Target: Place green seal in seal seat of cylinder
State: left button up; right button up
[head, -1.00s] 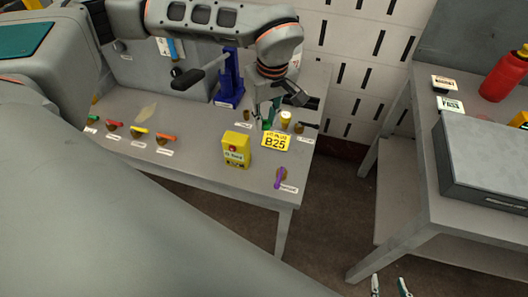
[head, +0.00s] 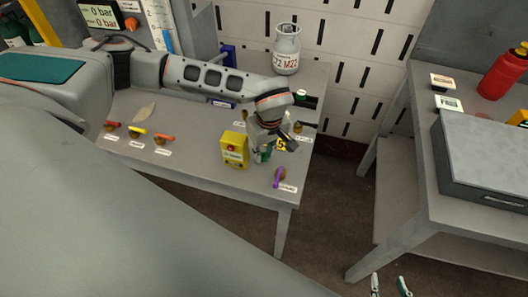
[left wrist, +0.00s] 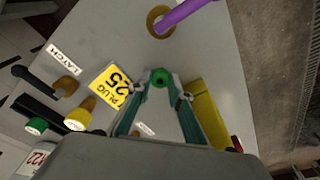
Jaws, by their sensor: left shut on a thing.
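The green seal (left wrist: 159,77) is pinched between the fingertips of my left gripper (left wrist: 158,82). In the head view my left gripper (head: 262,155) is low over the bench, between the yellow box (head: 234,149) and the purple handle (head: 279,177); the seal is a small green spot there, partly hidden. A white-grey cylinder (head: 286,52) with red "M22" lettering stands at the bench's back; its seal seat cannot be made out. My right gripper (head: 390,285) shows at the bottom edge, fingers apart and empty.
A yellow numbered plate (left wrist: 112,83) lies beside the seal. A green-topped part (left wrist: 37,126), a yellow-topped part (left wrist: 80,118) and the latch (left wrist: 65,86) stand nearby. Red (head: 111,125), yellow (head: 136,131) and orange (head: 164,137) handles line the bench's left front.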

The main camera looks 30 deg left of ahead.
pick_arm(q)
jog(key=shift+f, duration=0.1)
jog(key=o, duration=0.7)
